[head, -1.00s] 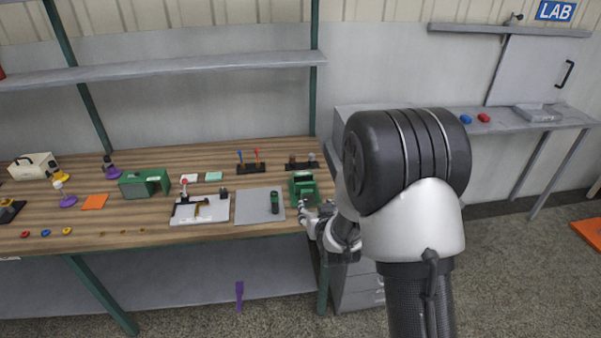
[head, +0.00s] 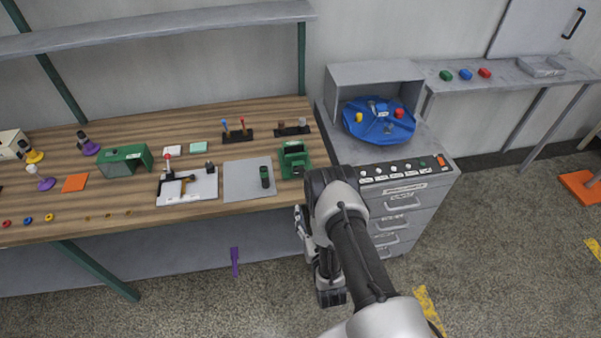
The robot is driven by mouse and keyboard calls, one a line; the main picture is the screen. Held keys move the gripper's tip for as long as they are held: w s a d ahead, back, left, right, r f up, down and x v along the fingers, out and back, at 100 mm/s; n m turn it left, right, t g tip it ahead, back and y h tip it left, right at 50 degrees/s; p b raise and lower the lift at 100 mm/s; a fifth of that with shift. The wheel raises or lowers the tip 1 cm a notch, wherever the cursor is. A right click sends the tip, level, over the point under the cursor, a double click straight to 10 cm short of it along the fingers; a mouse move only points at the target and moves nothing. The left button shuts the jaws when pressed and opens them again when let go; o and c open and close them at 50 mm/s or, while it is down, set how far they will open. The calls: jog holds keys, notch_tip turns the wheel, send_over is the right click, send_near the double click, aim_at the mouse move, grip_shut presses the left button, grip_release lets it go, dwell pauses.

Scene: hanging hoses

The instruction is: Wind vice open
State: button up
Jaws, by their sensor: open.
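The green vice (head: 295,161) stands at the right end of the wooden bench. Its handle cannot be made out, and its jaw gap is too small to judge. My gripper (head: 301,221) is just in front of the bench's right front corner, below and in front of the vice in the picture. It is open, and nothing shows between its fingers. It looks apart from the vice. My arm comes up from the lower right and partly covers the gripper.
A grey mat (head: 243,180) with a dark green cylinder (head: 265,176) lies left of the vice. A white board (head: 190,192) with tools is farther left. A drawer cabinet (head: 412,215) with a blue round tray (head: 379,133) stands right. Open floor lies in front.

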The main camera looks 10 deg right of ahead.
aim_at(300, 173)
jog(key=w+b, duration=0.4)
jog(key=w, duration=1.2)
jog(key=shift+w+b, duration=0.3)
jog(key=shift+w, duration=0.05)
jog(key=c, duration=1)
jog(key=shift+c, duration=0.2)
jog(key=shift+n, duration=0.3)
